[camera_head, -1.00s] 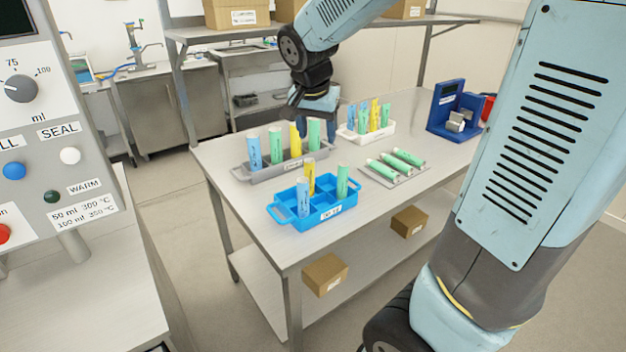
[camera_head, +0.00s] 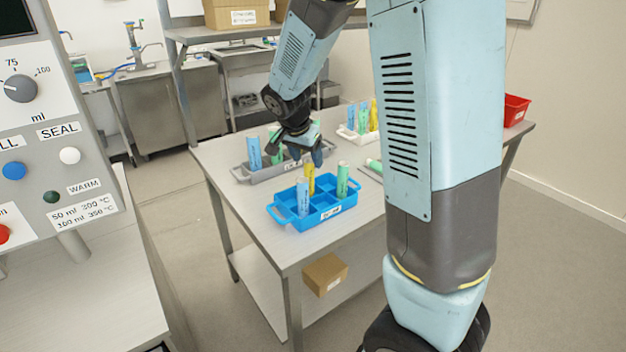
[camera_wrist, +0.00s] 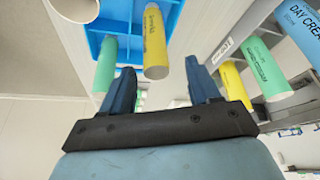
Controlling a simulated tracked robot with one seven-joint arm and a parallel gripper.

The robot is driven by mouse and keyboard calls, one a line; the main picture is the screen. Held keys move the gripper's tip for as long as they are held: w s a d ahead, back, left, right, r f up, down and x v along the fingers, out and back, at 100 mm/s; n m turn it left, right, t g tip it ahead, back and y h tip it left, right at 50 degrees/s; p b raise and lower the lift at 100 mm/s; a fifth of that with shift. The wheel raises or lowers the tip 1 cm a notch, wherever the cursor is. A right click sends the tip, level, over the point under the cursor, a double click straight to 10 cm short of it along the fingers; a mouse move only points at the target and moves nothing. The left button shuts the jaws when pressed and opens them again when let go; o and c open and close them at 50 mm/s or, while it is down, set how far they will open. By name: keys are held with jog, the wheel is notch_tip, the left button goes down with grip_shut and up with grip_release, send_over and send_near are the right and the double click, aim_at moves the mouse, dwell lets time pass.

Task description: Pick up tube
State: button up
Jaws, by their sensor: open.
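The blue tray (camera_head: 290,216) stands on the metal table and holds a blue tube (camera_head: 303,196), a yellow tube (camera_head: 309,177) and a green tube (camera_head: 343,180), all upright. My gripper (camera_head: 316,158) is just behind and above this tray. In the wrist view my gripper (camera_wrist: 160,82) is open and empty. The yellow tube (camera_wrist: 155,42) appears beyond and between its fingers, and the green tube (camera_wrist: 105,65) lies beyond the left finger. The grey tray (camera_head: 241,174) behind holds a blue tube (camera_head: 254,152) and green tubes; my gripper partly hides it.
A white tray (camera_head: 345,134) with several tubes stands farther back, partly behind my arm. A red bin (camera_head: 516,108) is at the table's far right. A cardboard box (camera_head: 325,272) sits on the lower shelf. The table's front left is clear.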

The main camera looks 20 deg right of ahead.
aim_at(310, 170)
jog(key=shift+s+a+x, duration=0.1)
jog(key=shift+s+x, duration=0.05)
jog(key=shift+x, duration=1.35)
jog(key=shift+s+a+x, duration=0.1)
jog(key=shift+x, duration=1.4)
jog(key=c, duration=1)
